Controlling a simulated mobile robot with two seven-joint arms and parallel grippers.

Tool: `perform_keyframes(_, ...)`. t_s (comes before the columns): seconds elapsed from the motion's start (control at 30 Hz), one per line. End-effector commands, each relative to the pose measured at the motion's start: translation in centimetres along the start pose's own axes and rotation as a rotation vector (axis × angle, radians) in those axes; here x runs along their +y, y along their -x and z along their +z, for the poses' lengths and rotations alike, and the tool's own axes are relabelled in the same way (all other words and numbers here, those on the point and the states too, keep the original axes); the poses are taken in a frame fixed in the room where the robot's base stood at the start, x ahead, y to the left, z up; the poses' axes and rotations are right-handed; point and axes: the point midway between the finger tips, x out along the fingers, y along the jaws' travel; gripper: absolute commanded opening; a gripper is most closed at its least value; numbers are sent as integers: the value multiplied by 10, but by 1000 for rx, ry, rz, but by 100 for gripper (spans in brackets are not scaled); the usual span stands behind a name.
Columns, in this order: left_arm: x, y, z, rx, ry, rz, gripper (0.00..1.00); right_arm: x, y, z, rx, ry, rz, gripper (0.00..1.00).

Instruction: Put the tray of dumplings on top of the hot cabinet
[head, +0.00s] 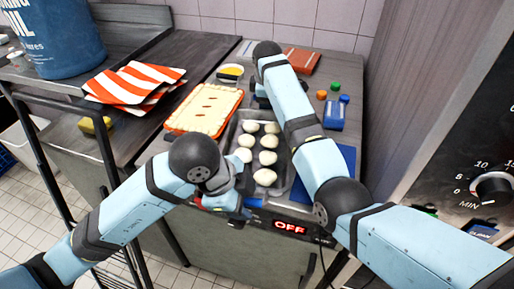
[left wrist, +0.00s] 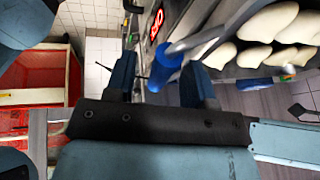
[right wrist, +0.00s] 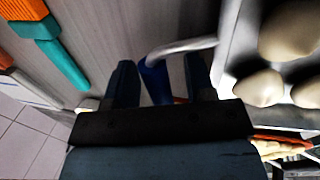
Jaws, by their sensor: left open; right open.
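The metal tray (head: 284,172) holds several pale dumplings (head: 265,177) and rests on the counter surface in the middle of the head view. My left gripper (head: 232,197) is open at the tray's near end; in the left wrist view a blue handle (left wrist: 171,62) lies between or just beyond its fingers. My right gripper (head: 262,97) is at the tray's far end, largely hidden by my arm. In the right wrist view it is open, with another blue handle (right wrist: 155,82) between its fingers. A red OFF display (head: 290,228) is on the unit's front below the tray; I cannot tell whether this unit is the hot cabinet.
A pie in an orange dish (head: 205,108) sits close left of the tray. Red-striped cloths (head: 133,82) and a blue tub (head: 55,35) are farther left. Small coloured items (head: 334,113) lie to the right, and a control panel with a knob (head: 492,188) stands at far right.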

Motion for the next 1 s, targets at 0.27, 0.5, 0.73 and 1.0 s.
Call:
perform_keyframes(0.27,0,-7,0,0,-1,-1,49,0,-7,0,0,0,0,50)
perform_keyframes(0.5,0,-7,0,0,-1,-1,26,0,-7,0,0,0,0,27)
perform_keyframes(0.73,0,-7,0,0,-1,-1,0,0,-7,0,0,0,0,0)
perform_keyframes(1.0,0,-5,-1,1,-1,-2,0,0,-5,0,1,0,1,0)
